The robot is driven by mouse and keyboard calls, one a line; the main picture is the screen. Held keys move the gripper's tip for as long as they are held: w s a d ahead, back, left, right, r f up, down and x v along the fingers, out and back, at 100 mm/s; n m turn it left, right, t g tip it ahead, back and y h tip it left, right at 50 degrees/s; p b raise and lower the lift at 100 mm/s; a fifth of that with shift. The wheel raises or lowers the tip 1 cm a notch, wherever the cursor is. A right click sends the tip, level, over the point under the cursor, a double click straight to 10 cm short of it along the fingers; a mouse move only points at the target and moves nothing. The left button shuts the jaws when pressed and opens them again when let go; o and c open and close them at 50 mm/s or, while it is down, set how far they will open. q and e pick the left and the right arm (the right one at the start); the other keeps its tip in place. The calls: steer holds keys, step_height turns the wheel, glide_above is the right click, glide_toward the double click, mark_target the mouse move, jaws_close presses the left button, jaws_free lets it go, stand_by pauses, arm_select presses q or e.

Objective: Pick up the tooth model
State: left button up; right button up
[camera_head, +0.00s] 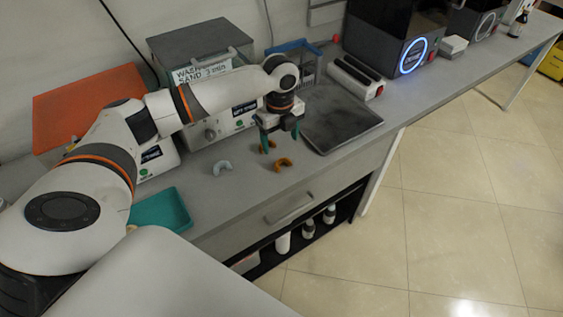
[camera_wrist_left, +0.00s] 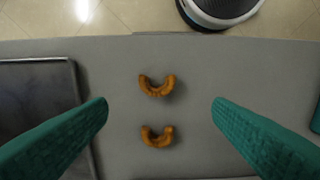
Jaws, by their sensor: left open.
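Two orange, horseshoe-shaped tooth models lie on the grey bench. One (camera_head: 284,163) is nearer the front edge, and it is the upper one in the left wrist view (camera_wrist_left: 156,88). The other (camera_head: 268,147) lies farther back, partly hidden by my gripper, and is the lower one in the left wrist view (camera_wrist_left: 157,138). A pale bluish-white tooth model (camera_head: 222,168) lies to their left in the head view. My left gripper (camera_head: 279,139) points down above the orange models. Its green fingers are wide apart and empty in the left wrist view (camera_wrist_left: 160,108). My right gripper is out of view.
A dark tray (camera_head: 342,117) lies right of the models, and a teal tray (camera_head: 162,209) lies front left. A grey sandblaster box (camera_head: 203,42), an orange-lidded box (camera_head: 88,100) and a blue rack (camera_head: 295,52) stand behind. Bare bench surrounds the pale model.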

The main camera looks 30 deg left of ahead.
mark_target(282, 166)
arm_select(q)
step_height(282, 166, down, 8)
steer(key=shift+w+d+f+p, duration=0.1)
steer(key=shift+w+p, duration=0.05)
steer(key=shift+p, duration=0.25)
steer(key=c, duration=1)
